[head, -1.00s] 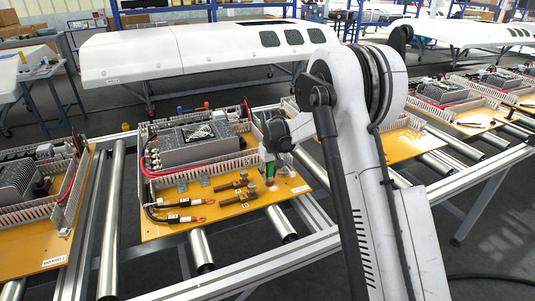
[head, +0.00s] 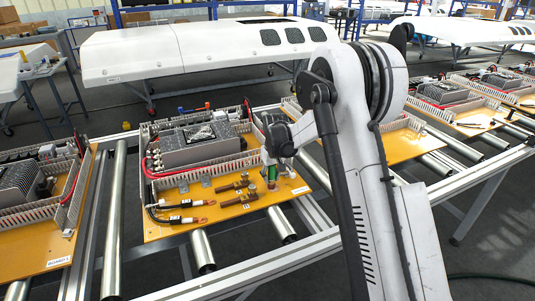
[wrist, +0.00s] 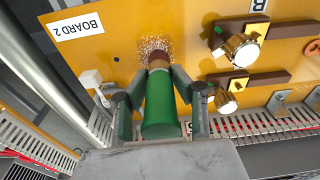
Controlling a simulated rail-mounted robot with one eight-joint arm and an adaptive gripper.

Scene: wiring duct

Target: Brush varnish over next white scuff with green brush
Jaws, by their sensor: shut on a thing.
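My gripper (wrist: 158,88) is shut on the green brush (wrist: 160,112), with one finger on each side of its handle. The brush's brownish bristle end (wrist: 158,58) points at the yellow board. It meets or hovers just over a speckled white scuff (wrist: 155,44); I cannot tell whether it touches. Part of the scuff is hidden behind the brush. In the head view the green brush (head: 272,174) stands roughly upright in my gripper near the front right part of the board (head: 230,220), and the scuff cannot be made out.
A "BOARD 2" label (wrist: 78,27) lies left of the brush in the wrist view. Brass fittings on dark bars (wrist: 241,50) stand close on the right. A slotted wiring duct (wrist: 260,124) runs behind my gripper. Rollers (head: 202,250) and other boards (head: 30,240) flank this board.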

